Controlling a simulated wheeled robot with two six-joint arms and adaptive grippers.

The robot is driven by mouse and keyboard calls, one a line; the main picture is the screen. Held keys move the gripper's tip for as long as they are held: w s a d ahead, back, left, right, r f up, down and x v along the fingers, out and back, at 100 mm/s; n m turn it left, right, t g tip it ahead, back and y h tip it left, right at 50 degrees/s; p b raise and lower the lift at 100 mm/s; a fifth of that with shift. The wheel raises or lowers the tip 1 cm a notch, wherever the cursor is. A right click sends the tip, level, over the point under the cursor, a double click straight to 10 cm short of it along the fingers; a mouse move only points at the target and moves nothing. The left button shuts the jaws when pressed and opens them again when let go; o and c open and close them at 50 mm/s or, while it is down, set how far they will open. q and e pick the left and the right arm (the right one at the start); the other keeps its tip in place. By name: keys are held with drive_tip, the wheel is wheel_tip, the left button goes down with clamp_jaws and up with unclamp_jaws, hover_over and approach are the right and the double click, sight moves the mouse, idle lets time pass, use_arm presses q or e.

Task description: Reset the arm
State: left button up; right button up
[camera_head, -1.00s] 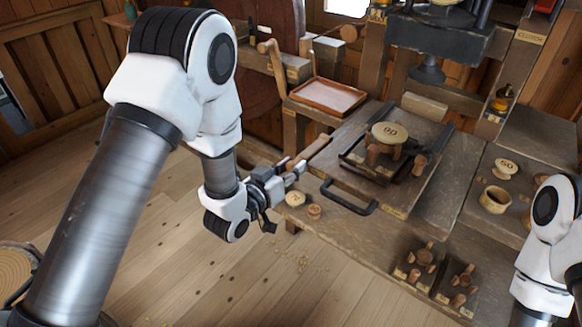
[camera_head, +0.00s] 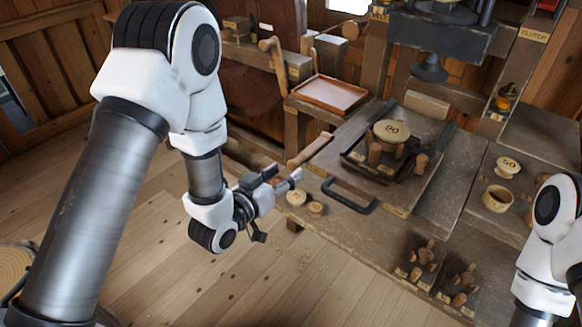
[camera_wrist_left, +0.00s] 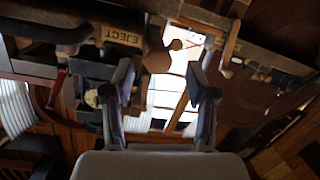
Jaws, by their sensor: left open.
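My left gripper (camera_head: 283,178) is open and empty in the head view. It hangs in front of the bench's left edge, left of two small wooden pieces (camera_head: 296,197) on the bench. In the left wrist view the two fingers (camera_wrist_left: 160,105) stand apart with nothing between them. Behind them show a wooden knob, a bright window and an EJECT label (camera_wrist_left: 122,36). My right arm shows at the right edge of the head view, but its gripper is out of the picture.
The bench carries a black handle (camera_head: 349,198), a round wooden disc marked with a number (camera_head: 391,131) under a press, and a tray (camera_head: 329,94). A spool marked 50 (camera_head: 508,166) and a wooden ring (camera_head: 497,198) lie at right.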

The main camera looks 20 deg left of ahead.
use_arm(q)
drive_tip(key=v, duration=0.3)
drive_tip(key=shift+s+a, duration=0.15)
drive_tip(key=shift+s, duration=0.15)
drive_tip(key=s+a+f+g+y, duration=0.1)
drive_tip(key=s+f+g, duration=0.4)
drive_tip(key=f, duration=0.6)
drive_tip(key=s+a+f+g+y, duration=0.1)
drive_tip(key=s+f+g+y, duration=0.15)
drive_tip(key=s+f, duration=0.7)
drive_tip(key=s+a+f+g, duration=0.1)
drive_tip(key=s+f+g, duration=0.3)
drive_tip(key=s, duration=0.2)
drive_tip(key=s+a+f+g+y, duration=0.1)
drive_tip(key=s+f+g, duration=0.3)
drive_tip(key=s, duration=0.2)
drive_tip(key=shift+s+a+n, duration=0.25)
drive_tip(key=shift+a+n, duration=0.15)
